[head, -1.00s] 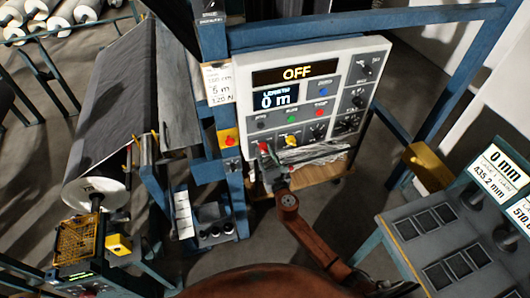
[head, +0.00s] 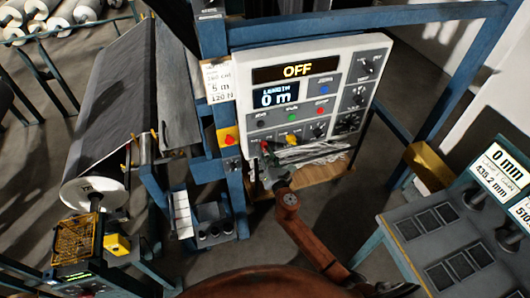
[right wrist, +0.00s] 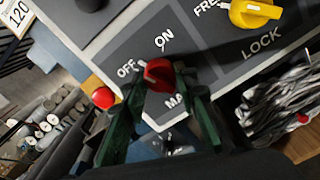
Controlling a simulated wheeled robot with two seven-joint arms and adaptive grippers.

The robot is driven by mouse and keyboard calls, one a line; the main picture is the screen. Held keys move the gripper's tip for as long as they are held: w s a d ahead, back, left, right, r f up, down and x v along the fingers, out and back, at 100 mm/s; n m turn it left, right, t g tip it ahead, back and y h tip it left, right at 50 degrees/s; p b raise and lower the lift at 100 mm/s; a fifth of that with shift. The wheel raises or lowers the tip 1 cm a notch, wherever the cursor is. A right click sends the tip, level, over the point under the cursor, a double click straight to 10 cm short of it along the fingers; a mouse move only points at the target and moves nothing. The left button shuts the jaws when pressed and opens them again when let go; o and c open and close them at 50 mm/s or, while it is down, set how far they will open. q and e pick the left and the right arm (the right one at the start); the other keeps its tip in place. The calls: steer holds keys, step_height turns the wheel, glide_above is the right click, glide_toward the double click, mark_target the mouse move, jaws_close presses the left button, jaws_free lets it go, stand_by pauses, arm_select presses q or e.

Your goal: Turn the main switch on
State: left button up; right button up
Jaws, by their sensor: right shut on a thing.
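The main switch is a red knob (right wrist: 160,74) on the lower left of the white control panel (head: 360,45). In the right wrist view it sits by the labels OFF and ON, above a partly covered label starting "MA". My right gripper (right wrist: 165,88) has its green fingers on both sides of the knob and is shut on it. My left gripper is not in view.
A yellow knob (right wrist: 255,12) marked FREE and LOCK is right of the switch. A red button (head: 229,140) is on the blue post to the left. Crumpled clear wrap (head: 310,153) lies below the panel. A grey console (head: 440,245) stands at lower right.

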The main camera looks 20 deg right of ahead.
steer(key=m+b, duration=0.1)
steer(key=m, duration=0.2)
steer(key=shift+m, duration=0.4)
steer(key=m, duration=0.3)
steer(key=shift+m+b, duration=0.3)
steer(key=shift+b, duration=0.05)
steer(key=m, duration=0.5)
steer(key=shift+m+b, duration=0.3)
steer(key=shift+m, duration=0.1)
steer(key=o, duration=1.2)
steer(key=shift+c, duration=0.2)
steer(key=shift+s, duration=0.1)
steer(key=s, duration=1.2)
steer(key=shift+d, duration=0.2)
